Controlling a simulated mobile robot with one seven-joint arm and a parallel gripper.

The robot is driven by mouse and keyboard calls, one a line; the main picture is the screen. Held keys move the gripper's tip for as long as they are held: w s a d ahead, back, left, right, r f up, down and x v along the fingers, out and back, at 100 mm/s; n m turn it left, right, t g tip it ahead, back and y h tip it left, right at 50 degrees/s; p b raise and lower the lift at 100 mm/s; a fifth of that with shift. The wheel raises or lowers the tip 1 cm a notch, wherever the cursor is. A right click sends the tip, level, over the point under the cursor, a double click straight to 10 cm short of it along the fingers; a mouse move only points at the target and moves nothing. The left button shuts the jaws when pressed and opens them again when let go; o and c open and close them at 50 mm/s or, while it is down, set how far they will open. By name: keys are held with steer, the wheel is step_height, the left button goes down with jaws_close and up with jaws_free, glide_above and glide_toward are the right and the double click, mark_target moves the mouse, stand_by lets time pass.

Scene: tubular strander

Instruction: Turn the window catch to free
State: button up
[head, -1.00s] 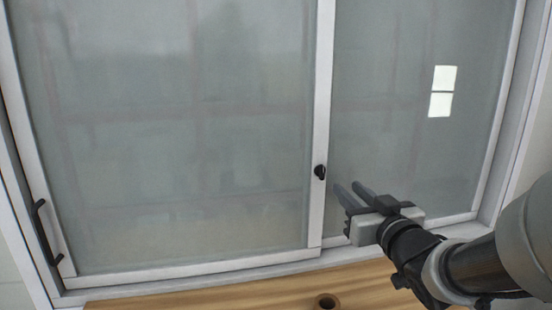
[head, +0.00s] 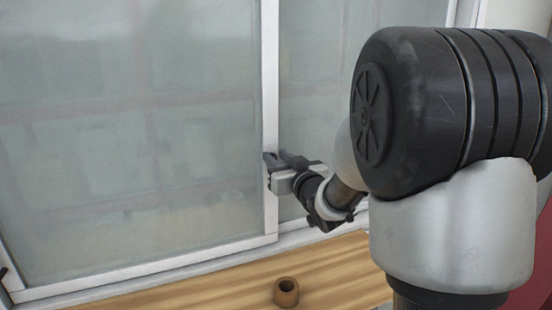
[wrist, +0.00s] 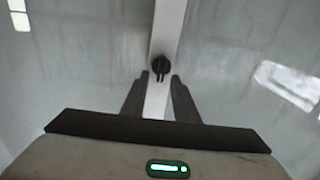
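The window catch (wrist: 161,66) is a small black knob on the white upright frame bar (wrist: 168,30) between two window panes. In the wrist view its narrow tail points down toward my gripper. My gripper (wrist: 159,76) is open, with one finger on each side of the catch's lower part; I cannot tell whether either touches it. In the head view my gripper (head: 277,157) is at the white bar, and I cannot clearly make out the catch there.
A wooden sill (head: 225,290) runs below the window, with a small brown cup (head: 287,292) on it. A black handle (head: 4,275) is at the left edge. My own arm covers much of the right side.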

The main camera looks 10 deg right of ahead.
jaws_close()
steer(key=shift+m, duration=0.3)
steer(key=m+b, duration=0.1)
steer(key=m, duration=0.1)
steer(key=d+m, duration=0.1)
steer(key=m, duration=0.1)
steer(key=shift+f+m+b, duration=0.1)
steer(key=shift+m+b, duration=0.2)
steer(key=shift+b, duration=0.1)
steer(key=m, duration=0.3)
steer(key=shift+w+d+f+m, duration=0.1)
steer(key=shift+d+m, duration=0.05)
steer(key=shift+m, duration=0.15)
steer(key=shift+d+f+m+p, duration=0.1)
steer(key=shift+m+p, duration=0.1)
steer(key=shift+m, duration=0.55)
steer(key=shift+f+m+p, duration=0.1)
steer(key=shift+m+p, duration=0.05)
steer(key=shift+m, duration=0.6)
